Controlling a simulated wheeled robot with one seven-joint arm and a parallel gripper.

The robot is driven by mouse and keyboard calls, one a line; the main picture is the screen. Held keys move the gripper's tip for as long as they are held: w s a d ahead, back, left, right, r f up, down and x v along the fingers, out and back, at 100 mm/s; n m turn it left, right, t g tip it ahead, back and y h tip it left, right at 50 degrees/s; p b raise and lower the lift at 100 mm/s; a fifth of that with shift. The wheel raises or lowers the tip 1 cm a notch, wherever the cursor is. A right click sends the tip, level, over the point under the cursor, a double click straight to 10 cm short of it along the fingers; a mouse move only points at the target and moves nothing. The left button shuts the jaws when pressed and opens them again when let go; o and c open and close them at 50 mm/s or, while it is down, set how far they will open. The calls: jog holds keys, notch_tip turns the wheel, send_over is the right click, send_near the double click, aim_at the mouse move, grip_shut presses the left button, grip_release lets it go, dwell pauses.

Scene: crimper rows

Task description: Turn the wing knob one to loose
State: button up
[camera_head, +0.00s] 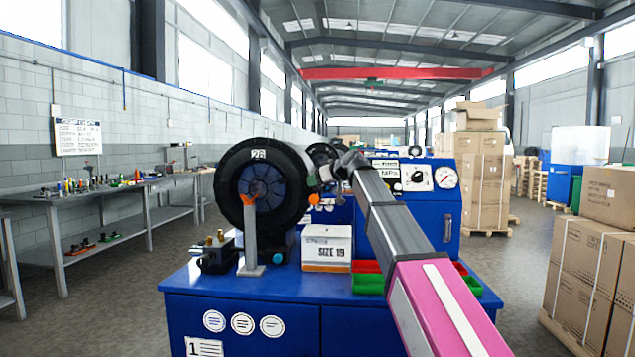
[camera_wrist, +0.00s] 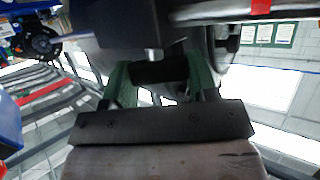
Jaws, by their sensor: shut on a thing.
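The black round crimper head (camera_head: 262,185), labelled 26, stands on the blue bench. My arm reaches to the right side of this head, and my gripper (camera_head: 328,176) is small and partly hidden there. In the wrist view my gripper (camera_wrist: 160,80) has its two green fingers either side of a short dark piece (camera_wrist: 160,71). This piece appears to be the wing knob, and the fingers are shut on it. Its wing shape and turn angle cannot be made out.
The blue bench (camera_head: 240,279) carries a grey post (camera_head: 250,240), a SIZE 19 box (camera_head: 326,249), and red and green bins (camera_head: 367,283). A control panel with a gauge (camera_head: 445,177) stands behind. Cartons (camera_head: 590,270) stand at right, with a side table at left.

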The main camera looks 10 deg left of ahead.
jog(key=n+g+y, duration=0.1)
jog(key=n+g, duration=0.3)
jog(key=shift+w+y, duration=0.15)
jog(key=shift+y, duration=0.25)
jog(key=shift+n+g, duration=1.5)
jog(key=shift+g, duration=0.5)
jog(key=o, duration=0.9)
jog(key=shift+o, duration=0.2)
jog(key=v, duration=1)
jog(key=shift+d, duration=0.4)
jog(key=shift+r, duration=0.1)
